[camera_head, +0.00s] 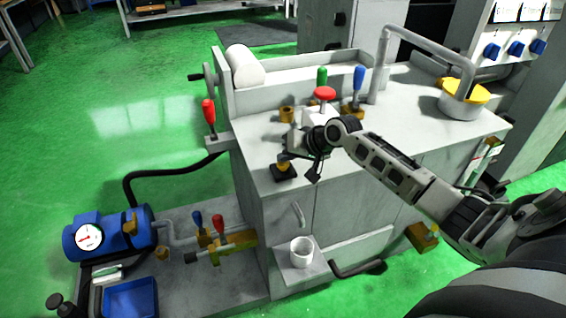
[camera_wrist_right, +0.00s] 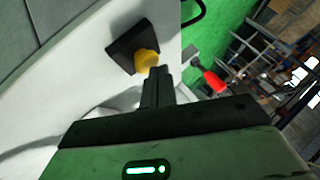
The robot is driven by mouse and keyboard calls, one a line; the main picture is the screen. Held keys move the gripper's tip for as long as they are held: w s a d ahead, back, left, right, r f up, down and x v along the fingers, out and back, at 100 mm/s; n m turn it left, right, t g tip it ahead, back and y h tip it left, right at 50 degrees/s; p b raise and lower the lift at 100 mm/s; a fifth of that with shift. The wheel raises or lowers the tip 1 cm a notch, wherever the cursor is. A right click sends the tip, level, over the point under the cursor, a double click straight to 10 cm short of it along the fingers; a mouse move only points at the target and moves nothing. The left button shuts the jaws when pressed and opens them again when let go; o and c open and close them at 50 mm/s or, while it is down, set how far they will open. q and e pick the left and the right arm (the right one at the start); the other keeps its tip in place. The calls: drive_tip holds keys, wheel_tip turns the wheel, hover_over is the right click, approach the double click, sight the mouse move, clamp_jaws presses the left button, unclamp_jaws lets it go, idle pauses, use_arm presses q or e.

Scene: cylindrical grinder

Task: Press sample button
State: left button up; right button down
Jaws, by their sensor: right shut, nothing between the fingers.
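A yellow button (camera_head: 282,164) on a black square base (camera_head: 284,174) sits near the front left corner of the grey machine's top. In the right wrist view the yellow button (camera_wrist_right: 147,59) shows just beyond my fingertips, on its dark base (camera_wrist_right: 124,45). My right gripper (camera_head: 291,155) is shut and empty, right at the button; its closed fingers (camera_wrist_right: 158,72) also show in the wrist view. I cannot tell whether the fingertips touch the button. A red mushroom-shaped knob (camera_head: 325,93) stands behind my wrist. My left gripper is not in view.
A yellow-rimmed pot (camera_head: 463,101) stands at the right under a pipe. A white cup (camera_head: 301,252) is on a low shelf. Green floor lies open at left.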

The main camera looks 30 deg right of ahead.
sight(286, 165)
drive_tip(key=shift+f, duration=0.5)
drive_tip(key=shift+r, duration=0.1)
idle(0.4)
drive_tip(key=shift+r+p, duration=0.95)
drive_tip(key=shift+p, duration=0.1)
wheel_tip(286, 165, up, 5)
drive_tip(key=p, duration=0.5)
drive_tip(key=shift+r+p, duration=0.1)
drive_tip(key=shift+p, duration=0.2)
